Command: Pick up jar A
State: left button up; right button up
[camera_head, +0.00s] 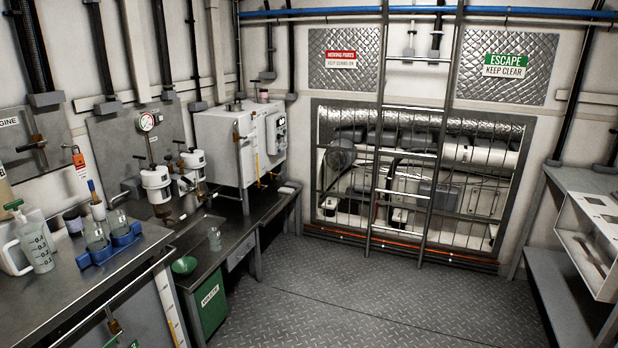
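No marking that reads "A" can be made out on any jar. Two clear glass jars, the left one (96,238) and the right one (119,223), stand upright side by side in a blue rack (97,258) on the left bench. A brush with a blue tip (97,198) stands at the left jar. Another clear glass jar (214,239) stands upright on the lower steel bench further back. Which of these is jar A I cannot tell. Neither of my grippers is in view.
A measuring jug (37,245) and a dark-lidded pot (73,222) stand near the rack. A green funnel (184,265) sits above a green bin (209,299). Filter housings (157,185) overhang the lower bench. A ladder (416,130) stands at the back. The plate floor (340,295) is clear.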

aim_at(214, 238)
jog(key=i+l, duration=0.1)
jog(key=i, duration=1.85)
